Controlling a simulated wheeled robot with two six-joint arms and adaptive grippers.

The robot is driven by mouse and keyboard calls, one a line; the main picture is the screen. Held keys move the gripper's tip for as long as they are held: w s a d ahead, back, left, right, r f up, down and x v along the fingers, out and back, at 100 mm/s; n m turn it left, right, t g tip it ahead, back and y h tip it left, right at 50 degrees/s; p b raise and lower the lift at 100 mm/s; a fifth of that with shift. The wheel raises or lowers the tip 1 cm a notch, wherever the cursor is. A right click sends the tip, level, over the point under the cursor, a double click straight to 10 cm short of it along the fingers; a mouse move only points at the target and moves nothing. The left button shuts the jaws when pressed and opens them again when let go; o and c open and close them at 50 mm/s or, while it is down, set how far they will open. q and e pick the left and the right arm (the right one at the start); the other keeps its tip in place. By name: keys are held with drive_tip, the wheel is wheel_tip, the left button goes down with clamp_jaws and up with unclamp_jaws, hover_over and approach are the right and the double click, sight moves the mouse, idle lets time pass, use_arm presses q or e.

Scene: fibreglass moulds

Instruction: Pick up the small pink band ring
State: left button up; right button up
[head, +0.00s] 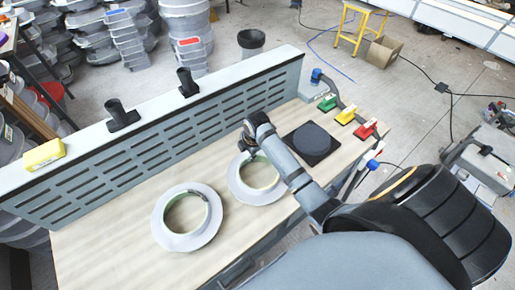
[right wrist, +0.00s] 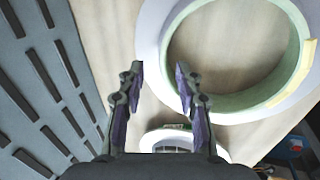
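No plainly pink ring shows in either view. Two pale ring moulds with greenish inner walls lie flat on the bench: a left ring (head: 161,222) and a right ring (head: 262,196) in the head view. My right arm partly covers the right ring. My right gripper (head: 246,141) is above the bench near that ring's far edge, by the slotted panel; its fingers are hard to make out there. In the right wrist view the gripper (right wrist: 159,72) is open and empty. A large ring (right wrist: 151,38) lies beyond it to the right. My left gripper is out of view.
A grey slotted panel (head: 150,142) stands along the bench's back edge. A dark square pad with a round disc (head: 311,139) and green, yellow and red switches (head: 346,115) are on the right. Bare bench (head: 100,240) shows at left.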

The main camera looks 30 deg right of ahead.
drive_tip(key=x, duration=0.2)
drive_tip(key=p+x, duration=0.1)
drive_tip(key=shift+s+d+f, duration=0.25)
drive_tip(key=shift+w+f, duration=0.15)
drive_tip(key=shift+f, duration=0.15)
drive_tip(key=c, duration=0.7)
clamp_jaws()
